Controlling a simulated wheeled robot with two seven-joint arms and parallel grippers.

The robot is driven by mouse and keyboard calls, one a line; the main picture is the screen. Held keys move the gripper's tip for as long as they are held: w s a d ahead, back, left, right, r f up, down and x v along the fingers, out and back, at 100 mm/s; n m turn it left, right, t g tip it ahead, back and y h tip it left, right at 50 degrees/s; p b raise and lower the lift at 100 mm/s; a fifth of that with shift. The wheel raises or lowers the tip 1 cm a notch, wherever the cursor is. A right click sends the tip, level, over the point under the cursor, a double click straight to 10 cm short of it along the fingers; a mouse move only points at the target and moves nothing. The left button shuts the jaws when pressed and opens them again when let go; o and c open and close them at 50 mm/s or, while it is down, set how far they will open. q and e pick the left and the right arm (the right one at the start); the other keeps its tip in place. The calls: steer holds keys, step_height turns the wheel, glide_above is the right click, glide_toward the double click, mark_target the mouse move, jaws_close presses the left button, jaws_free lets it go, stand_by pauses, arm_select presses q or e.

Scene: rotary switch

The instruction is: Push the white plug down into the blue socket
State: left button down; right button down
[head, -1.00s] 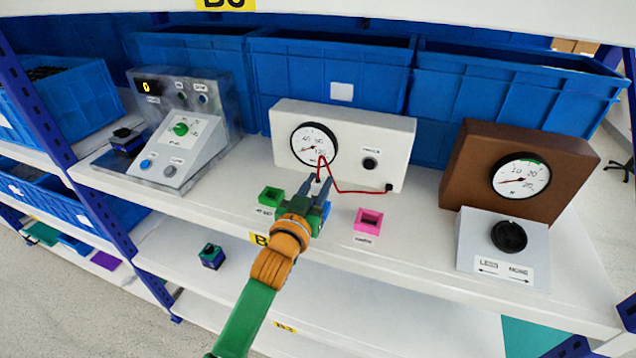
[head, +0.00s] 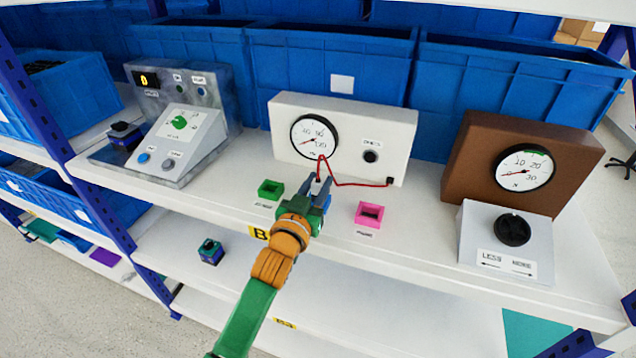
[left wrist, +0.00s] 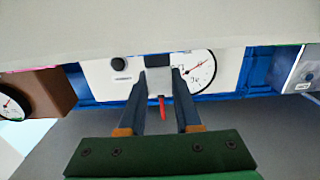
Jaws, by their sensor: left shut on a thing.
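My left gripper (head: 321,182) reaches over the shelf in front of the white meter box and is shut on the white plug. In the left wrist view the pale plug (left wrist: 157,80) sits between the fingers, with a red piece (left wrist: 162,106) showing below it. The head view mostly hides the plug behind the fingers. A red lead (head: 355,185) runs from the plug's place to the meter box. The blue socket is mostly hidden behind the gripper; a sliver of blue (head: 328,203) shows beside the fingers. I cannot tell whether the plug touches it. My right gripper is out of view.
A green socket (head: 270,190) lies left of the gripper and a pink socket (head: 369,214) right of it. The white meter box (head: 342,140) stands behind. A grey panel (head: 180,130) is at left, and a brown gauge box with a knob (head: 512,230) at right.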

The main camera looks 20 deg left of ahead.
mark_target(316, 193)
arm_select(q)
steer(key=shift+f+b, duration=0.45)
steer(key=shift+f, duration=0.25)
steer(key=c, duration=0.5)
jaws_free()
steer(key=s+b, duration=0.1)
steer(key=s, duration=0.5)
steer(key=shift+s+a+f, duration=0.1)
steer(key=shift+s+a, duration=0.05)
steer(key=shift+s, duration=0.5)
steer(key=shift+w, duration=0.1)
